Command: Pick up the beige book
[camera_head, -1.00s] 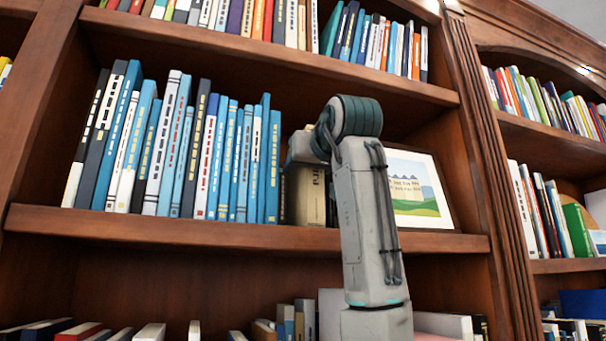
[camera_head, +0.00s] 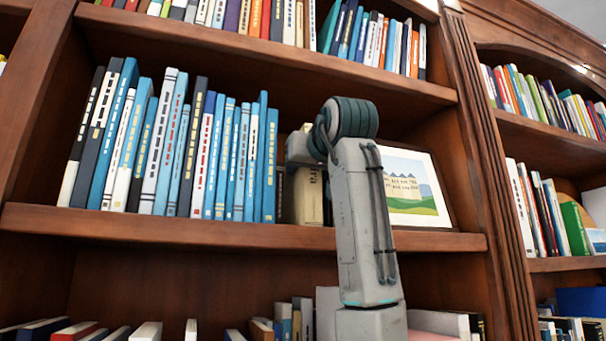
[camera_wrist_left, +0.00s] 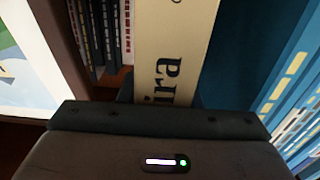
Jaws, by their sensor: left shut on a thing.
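The beige book (camera_head: 309,205) stands upright on the middle shelf, at the right end of a row of blue books, with part of it behind my left arm. My left gripper (camera_head: 303,158) is at its upper part, shut on it. In the left wrist view the beige book (camera_wrist_left: 178,40) stands out from the gripper (camera_wrist_left: 165,103), with dark lettering along its cover. The fingertips are mostly hidden. My right gripper is not in view.
Blue, white and dark books (camera_head: 165,145) fill the shelf to the left. A framed landscape picture (camera_head: 412,190) leans to the right of my arm. The shelf board (camera_head: 150,225) runs below, and another shelf of books (camera_head: 260,20) is above.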

